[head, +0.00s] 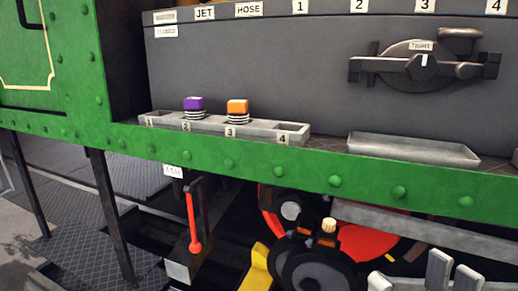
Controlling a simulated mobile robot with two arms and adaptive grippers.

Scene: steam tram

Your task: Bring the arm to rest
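No whole arm shows clearly in the head view. Light grey prongs (438,272) rise from the bottom right edge. They may be part of my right gripper, but the frame cuts them off, and I cannot tell whether it is open or shut. Dark rounded parts with a grey disc (291,211) and a tan knob (329,225) stand left of them, in front of a red wheel (352,243). I cannot tell whether they are mine. My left gripper is not in view.
A green beam (300,176) crosses the view. Behind it, a numbered tray (262,133) holds a purple-topped piece (194,103) and an orange-topped piece (237,106). An empty metal tray (412,149) lies below a latch (420,68). A red lever (192,220) hangs below the beam.

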